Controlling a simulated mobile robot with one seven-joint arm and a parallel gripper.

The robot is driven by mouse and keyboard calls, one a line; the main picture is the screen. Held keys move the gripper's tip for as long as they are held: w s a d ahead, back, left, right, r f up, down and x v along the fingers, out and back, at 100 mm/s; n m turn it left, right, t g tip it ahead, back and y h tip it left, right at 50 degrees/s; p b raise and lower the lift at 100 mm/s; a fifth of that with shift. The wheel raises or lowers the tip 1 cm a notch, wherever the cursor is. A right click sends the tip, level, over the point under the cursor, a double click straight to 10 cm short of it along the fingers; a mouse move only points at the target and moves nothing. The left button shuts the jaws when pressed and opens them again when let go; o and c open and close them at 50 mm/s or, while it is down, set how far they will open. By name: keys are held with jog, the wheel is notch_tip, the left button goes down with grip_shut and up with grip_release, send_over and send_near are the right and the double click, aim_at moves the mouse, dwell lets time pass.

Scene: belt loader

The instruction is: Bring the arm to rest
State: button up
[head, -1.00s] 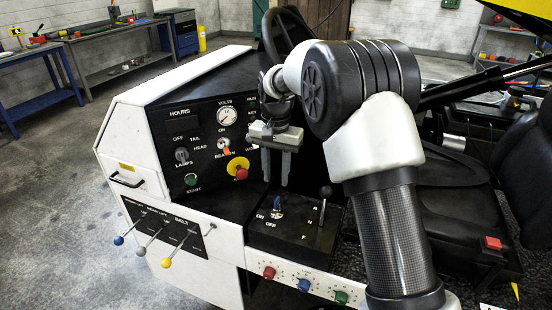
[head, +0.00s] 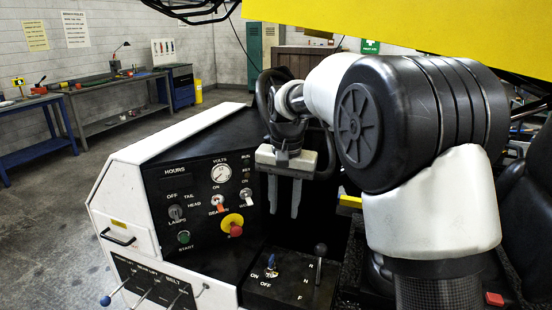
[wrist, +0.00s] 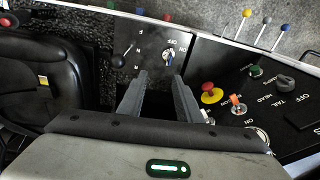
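My gripper (head: 284,208) hangs fingers-down in front of the right side of the black control panel (head: 200,150). Its two fingers are apart, with nothing between them. In the wrist view my gripper (wrist: 160,82) also shows an empty gap. Below the fingertips, and clear of them, is a small console (head: 290,285) with a blue ON/OFF switch (head: 271,262) and a black-knobbed lever (head: 320,250). The switch also shows in the wrist view (wrist: 170,57), beyond the fingertips. My arm is bent, its elbow at the right of the head view.
The panel carries a yellow-and-red stop button (head: 234,226), an orange switch (head: 217,204) and other knobs. A steering wheel (head: 262,95) stands behind my gripper. A yellow beam (head: 400,30) crosses overhead. A black seat (wrist: 45,85) is to one side. Floor at the left is open.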

jog(key=s+d+r+n+t+p, duration=0.1)
jog(key=s+d+r, duration=0.35)
jog(key=s, duration=0.25)
jog(key=s+d+r+n+t+p, duration=0.1)
jog(key=s+d+r+t, duration=0.1)
jog(key=s+d+r, duration=0.35)
jog(key=s+d+f+n+t+p, duration=0.1)
jog(key=s+d, duration=0.1)
jog(key=s, duration=1.3)
jog(key=shift+s+d+f+t+p, duration=0.15)
jog(key=shift+d+f+t+p, duration=0.05)
jog(key=shift+d+t+p, duration=0.2)
